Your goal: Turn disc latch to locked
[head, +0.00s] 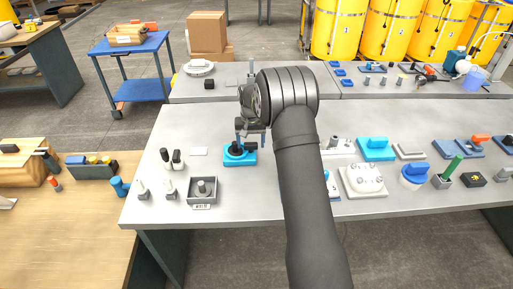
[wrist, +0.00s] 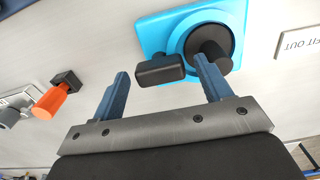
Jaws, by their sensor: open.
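What appears to be the disc latch is a bright blue plate (head: 229,160) with a round blue disc, a black hub and a black block-shaped handle. In the wrist view the disc (wrist: 232,28) sits on the plate, with the hub (wrist: 208,45) at its middle. The black handle (wrist: 160,70) sticks out to the left, past the plate's edge. My gripper (wrist: 160,66) is open, its blue-grey fingers on either side of the handle with visible gaps. In the head view my gripper (head: 250,133) is right above the latch and partly hides it. No lock marking is readable.
A label plate (wrist: 297,45) lies right of the latch in the wrist view; an orange knob (wrist: 50,101) is at left. In the head view a grey box fixture (head: 203,203) and black-topped posts (head: 177,158) stand left; a white flanged block (head: 363,180) stands right.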

